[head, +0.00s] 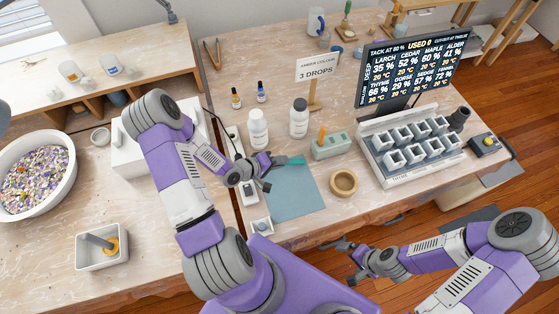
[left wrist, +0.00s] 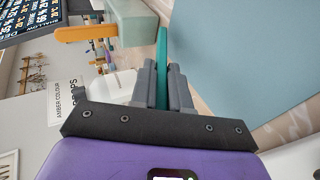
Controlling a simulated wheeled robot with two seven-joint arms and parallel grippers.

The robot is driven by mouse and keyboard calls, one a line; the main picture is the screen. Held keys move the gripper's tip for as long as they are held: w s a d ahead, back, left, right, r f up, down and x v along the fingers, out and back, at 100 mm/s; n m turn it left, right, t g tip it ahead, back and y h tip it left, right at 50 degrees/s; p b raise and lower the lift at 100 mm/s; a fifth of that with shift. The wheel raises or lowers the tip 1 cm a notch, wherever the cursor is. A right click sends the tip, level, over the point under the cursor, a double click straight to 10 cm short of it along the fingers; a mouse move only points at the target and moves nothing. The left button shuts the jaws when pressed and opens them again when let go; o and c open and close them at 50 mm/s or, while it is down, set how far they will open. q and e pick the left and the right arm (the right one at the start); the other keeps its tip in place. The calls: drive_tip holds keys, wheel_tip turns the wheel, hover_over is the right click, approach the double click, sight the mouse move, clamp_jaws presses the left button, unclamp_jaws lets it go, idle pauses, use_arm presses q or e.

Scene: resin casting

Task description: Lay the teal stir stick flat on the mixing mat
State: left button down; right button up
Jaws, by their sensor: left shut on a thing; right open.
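The teal stir stick (head: 291,161) is held in my left gripper (head: 266,174), which is shut on it. In the head view the stick points right from the fingers, over the far edge of the blue-grey mixing mat (head: 292,197). In the left wrist view the stick (left wrist: 162,48) stands out between the two fingers (left wrist: 164,78), with the mat (left wrist: 240,50) beside it at right. The stick's height above the mat is hard to tell. My right gripper (head: 350,260) is open and empty, off the table's front edge.
Two white bottles (head: 258,130) and a green holder with an orange stick (head: 332,146) stand behind the mat. Most of the mat is bare.

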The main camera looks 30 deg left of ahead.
use_arm(q)
drive_tip(key=shift+f, duration=0.35)
drive_tip(key=c, duration=1)
unclamp_jaws()
drive_tip(key=shift+c, duration=0.2)
drive_tip(key=p+v, duration=0.1)
drive_tip(key=v, duration=0.6)
drive_tip(key=shift+s+r, duration=0.2)
drive_tip(key=shift+s, duration=0.05)
drive_tip(key=shift+a+p, duration=0.1)
drive_tip(key=shift+p, duration=0.2)
